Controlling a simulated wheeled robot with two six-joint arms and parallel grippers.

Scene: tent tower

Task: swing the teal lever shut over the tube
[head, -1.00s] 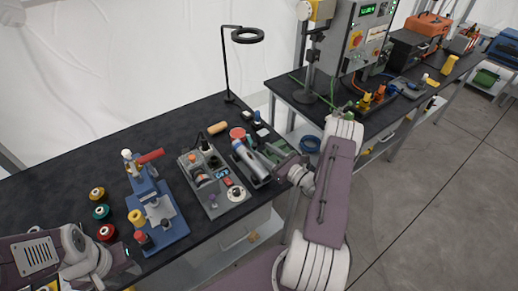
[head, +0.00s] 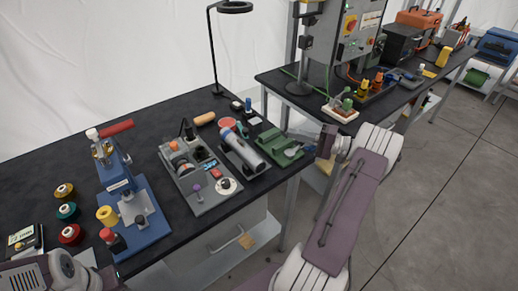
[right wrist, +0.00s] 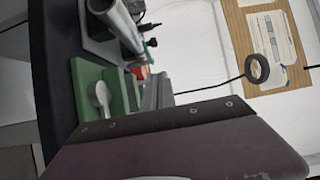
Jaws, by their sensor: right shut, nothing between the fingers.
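A pale grey tube (head: 248,153) with a blue end lies slanted in a dark grey cradle (head: 232,163) near the bench's right end. In the right wrist view the tube (right wrist: 121,27) runs down from the top.
The green block (head: 271,145) with a pale spoon-shaped piece (head: 293,152) stands between the tube and my right gripper. A grey parts tray (head: 205,200) and a blue press (head: 150,228) stand to the left. A black ring lamp (head: 234,7) rises behind.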

